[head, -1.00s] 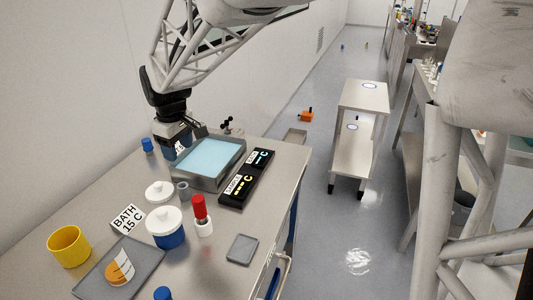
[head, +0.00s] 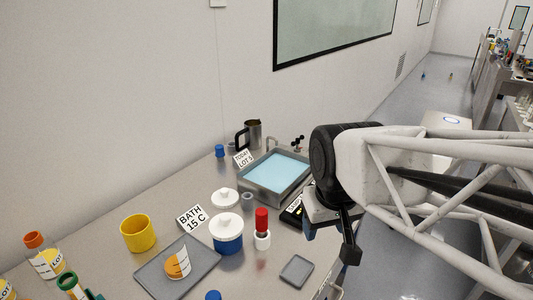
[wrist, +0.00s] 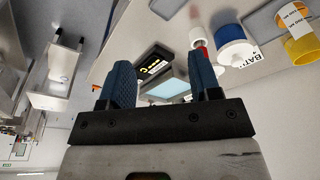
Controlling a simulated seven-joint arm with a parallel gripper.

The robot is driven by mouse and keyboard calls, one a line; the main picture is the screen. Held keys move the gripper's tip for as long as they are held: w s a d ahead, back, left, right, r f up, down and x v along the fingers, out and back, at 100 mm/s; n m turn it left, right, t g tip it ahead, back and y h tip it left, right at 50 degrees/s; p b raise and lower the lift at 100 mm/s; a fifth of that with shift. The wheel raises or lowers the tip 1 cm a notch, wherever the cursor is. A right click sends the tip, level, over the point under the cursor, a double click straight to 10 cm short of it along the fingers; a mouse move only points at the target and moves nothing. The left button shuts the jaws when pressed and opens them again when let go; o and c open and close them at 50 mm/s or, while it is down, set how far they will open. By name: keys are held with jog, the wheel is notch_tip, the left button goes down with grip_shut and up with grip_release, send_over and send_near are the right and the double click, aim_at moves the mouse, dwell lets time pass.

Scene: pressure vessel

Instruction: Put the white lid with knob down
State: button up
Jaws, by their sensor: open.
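Two white knobbed lids show in the head view. One lid (head: 225,197) lies low on the bench behind the blue jar. The other white lid (head: 227,225) sits on top of the blue jar (head: 228,243). The jar and its lid also show upside down in the wrist view (wrist: 229,28). My gripper (head: 331,245) is open at the right of the bench, beyond the red-capped bottle and apart from both lids. In the wrist view its two blue fingers (wrist: 163,85) are spread with nothing between them. My arm hides part of the black display panel.
A water bath (head: 275,176) stands at the back, with a metal pitcher (head: 253,134) behind it. A red-capped bottle (head: 262,228), a small grey tray (head: 296,271), a yellow cup (head: 138,233) and a larger tray (head: 205,262) crowd the front. A "BATH 15 C" card (head: 192,219) stands left of the lids.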

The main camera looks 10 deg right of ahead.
jog(key=shift+m, duration=0.5)
jog(key=s, duration=0.1)
jog(key=s+f, duration=0.1)
jog(key=s, duration=0.1)
jog(key=shift+s+d+f, duration=0.15)
jog(key=shift+s+d, duration=0.25)
